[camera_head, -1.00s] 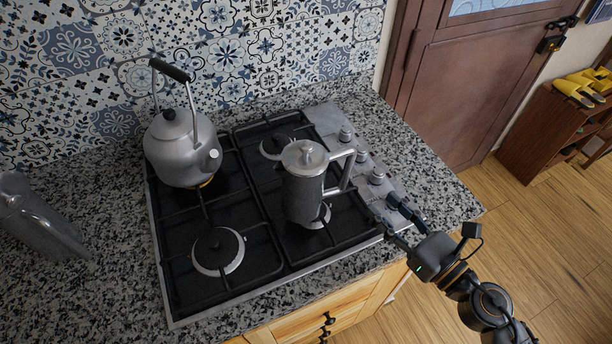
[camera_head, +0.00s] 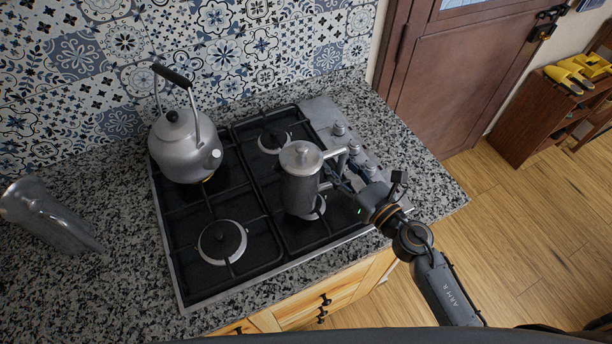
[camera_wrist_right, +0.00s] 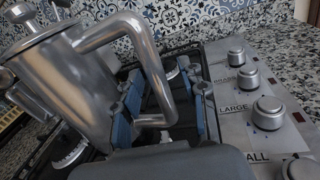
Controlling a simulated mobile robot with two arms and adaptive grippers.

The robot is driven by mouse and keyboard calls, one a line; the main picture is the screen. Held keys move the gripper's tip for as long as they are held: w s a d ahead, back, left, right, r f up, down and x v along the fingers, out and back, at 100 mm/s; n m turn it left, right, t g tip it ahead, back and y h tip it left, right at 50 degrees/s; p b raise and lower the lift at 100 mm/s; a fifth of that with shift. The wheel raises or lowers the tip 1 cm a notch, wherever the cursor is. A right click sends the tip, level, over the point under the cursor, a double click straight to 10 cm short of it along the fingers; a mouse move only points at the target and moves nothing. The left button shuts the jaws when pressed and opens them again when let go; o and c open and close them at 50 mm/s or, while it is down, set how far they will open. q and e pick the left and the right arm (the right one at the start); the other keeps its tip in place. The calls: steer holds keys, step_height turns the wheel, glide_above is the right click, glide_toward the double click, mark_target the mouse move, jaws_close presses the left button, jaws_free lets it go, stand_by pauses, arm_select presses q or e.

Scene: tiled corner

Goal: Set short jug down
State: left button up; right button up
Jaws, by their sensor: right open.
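A metal jug (camera_head: 300,186) with a lid and a squared handle stands upright on the front right burner of the stove (camera_head: 262,262). In the right wrist view the jug (camera_wrist_right: 65,85) is at the left, and its handle (camera_wrist_right: 152,75) comes down between my finger pads. My right gripper (camera_head: 345,178) is at the handle side of the jug, to its right. In the right wrist view the right gripper (camera_wrist_right: 160,112) is open, with its blue-padded fingers apart on either side of the handle. My left gripper is not in view.
A grey kettle (camera_head: 184,146) with a raised black handle stands on the back left burner. A taller metal vessel (camera_head: 48,215) is on the granite counter at the left. Stove knobs (camera_head: 354,148) line the right side. The front left burner (camera_head: 222,242) is bare.

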jaws_close()
steer(key=shift+r, duration=0.15)
stand_by(0.4)
